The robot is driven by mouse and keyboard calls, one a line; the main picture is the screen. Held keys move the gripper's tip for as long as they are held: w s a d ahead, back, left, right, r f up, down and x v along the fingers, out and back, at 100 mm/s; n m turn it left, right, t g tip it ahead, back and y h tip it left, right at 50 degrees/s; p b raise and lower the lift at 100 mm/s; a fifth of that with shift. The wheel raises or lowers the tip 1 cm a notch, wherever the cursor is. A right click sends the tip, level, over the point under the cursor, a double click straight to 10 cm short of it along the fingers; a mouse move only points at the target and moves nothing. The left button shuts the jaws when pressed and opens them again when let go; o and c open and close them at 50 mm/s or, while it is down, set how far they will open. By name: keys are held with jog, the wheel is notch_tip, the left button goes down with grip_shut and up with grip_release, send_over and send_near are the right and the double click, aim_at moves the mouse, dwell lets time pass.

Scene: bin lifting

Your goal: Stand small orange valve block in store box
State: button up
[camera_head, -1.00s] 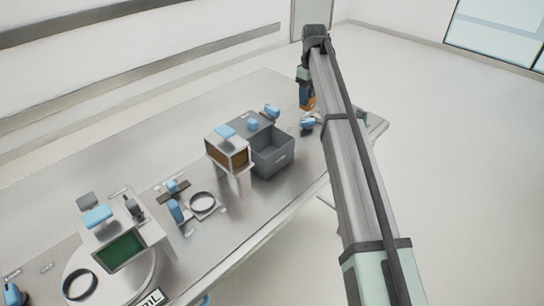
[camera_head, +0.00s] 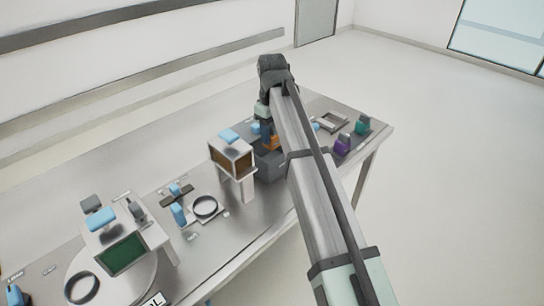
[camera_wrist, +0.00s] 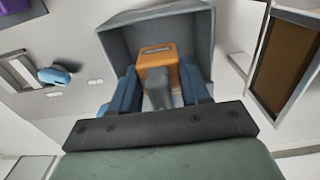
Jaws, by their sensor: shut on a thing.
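The small orange valve block (camera_wrist: 157,62) is held between the two blue fingers of my gripper (camera_wrist: 160,90) in the wrist view. A grey knob-like part faces the wrist camera. The grey store box (camera_wrist: 118,45) lies behind the block, with its open interior showing around it. In the head view the orange block (camera_head: 271,143) is at the store box (camera_head: 268,168), which my arm partly covers. I cannot tell whether the block touches the box floor.
A white stand with a brown panel (camera_head: 232,158) is directly left of the box. Purple (camera_head: 343,145) and green (camera_head: 362,125) blocks stand to the right. A blue-handled item (camera_wrist: 58,75) lies near the box in the wrist view.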

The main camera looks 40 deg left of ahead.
aim_at(272, 125)
jog(key=shift+f, duration=4)
jog(key=shift+f, duration=0.15)
jog(key=o, duration=1.2)
notch_tip(272, 125, up, 12)
jog(key=shift+r, duration=0.15)
